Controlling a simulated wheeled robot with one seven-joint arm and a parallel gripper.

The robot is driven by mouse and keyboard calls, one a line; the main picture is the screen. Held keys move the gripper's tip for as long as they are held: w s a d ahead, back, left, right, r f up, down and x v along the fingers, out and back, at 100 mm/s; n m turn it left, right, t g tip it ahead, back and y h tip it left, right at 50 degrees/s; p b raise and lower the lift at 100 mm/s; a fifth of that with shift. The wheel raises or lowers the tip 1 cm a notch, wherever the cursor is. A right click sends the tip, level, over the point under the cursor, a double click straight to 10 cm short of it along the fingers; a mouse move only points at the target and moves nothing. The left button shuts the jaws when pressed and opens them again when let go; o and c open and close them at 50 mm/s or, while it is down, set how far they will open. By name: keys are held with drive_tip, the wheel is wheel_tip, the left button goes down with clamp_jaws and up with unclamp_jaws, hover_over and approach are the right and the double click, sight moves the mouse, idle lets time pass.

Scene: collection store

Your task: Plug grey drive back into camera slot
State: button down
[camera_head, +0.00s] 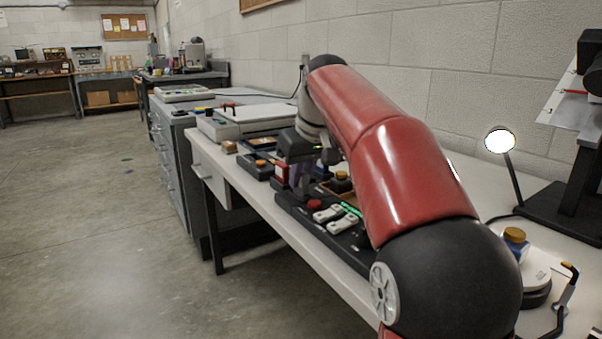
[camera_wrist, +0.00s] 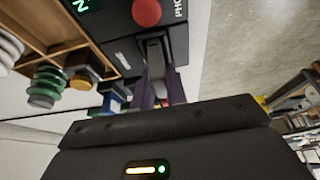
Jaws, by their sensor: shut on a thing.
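My gripper (camera_wrist: 160,88) has purple fingers and is shut on a slim grey piece, apparently the grey drive (camera_wrist: 155,52), in the wrist view. The drive's far end meets or overlaps a black unit (camera_wrist: 118,46) with a red button (camera_wrist: 147,12) and white lettering, partly cut off. I cannot tell whether the drive sits in a slot. In the head view my gripper (camera_head: 300,180) is low over the bench, beside the black unit (camera_head: 290,203) with its red button (camera_head: 313,204), light-coloured drives (camera_head: 328,214) and green lights. My arm hides part of this area.
A wooden tray (camera_wrist: 41,62) with green ribbed parts (camera_wrist: 47,82) lies beside the black unit. A blue part (camera_wrist: 112,100) is close to my fingers. A white flat device (camera_head: 255,118) stands farther along the bench. A round mirror-like disc (camera_head: 499,141) stands at right. Open floor lies left.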

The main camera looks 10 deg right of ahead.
drive_tip(key=shift+f+b, duration=0.45)
drive_tip(key=shift+f, duration=0.15)
drive_tip(key=c, duration=1.7)
unclamp_jaws()
drive_tip(key=p+v, duration=0.8)
drive_tip(key=v, duration=0.3)
drive_tip(key=shift+s+a, duration=0.1)
